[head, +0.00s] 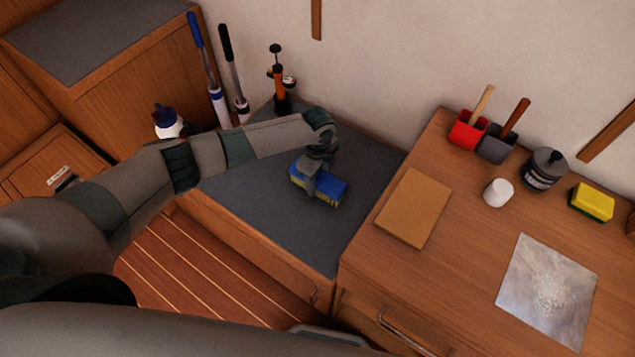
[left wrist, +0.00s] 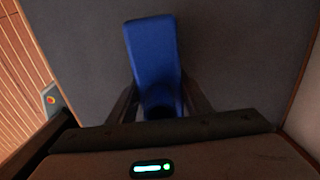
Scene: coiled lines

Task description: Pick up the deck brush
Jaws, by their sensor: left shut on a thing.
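The deck brush (head: 328,188) has a blue block with yellowish bristles along its lower side. In the head view it is at the grey top of the low bench (head: 290,225). I cannot tell whether its bristles touch the surface. My left gripper (head: 314,186) comes down from above and is shut on the brush, hiding part of its middle. In the left wrist view the blue block (left wrist: 153,50) sits between the two fingers (left wrist: 160,105). My right gripper is not in view.
A wooden counter at right holds a brown board (head: 413,207), a white cup (head: 497,192), a dark jar (head: 544,168), a yellow sponge (head: 592,202) and red and grey holders. An orange pump (head: 280,85), long-handled tools and a blue-capped bottle (head: 168,122) stand behind my left arm.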

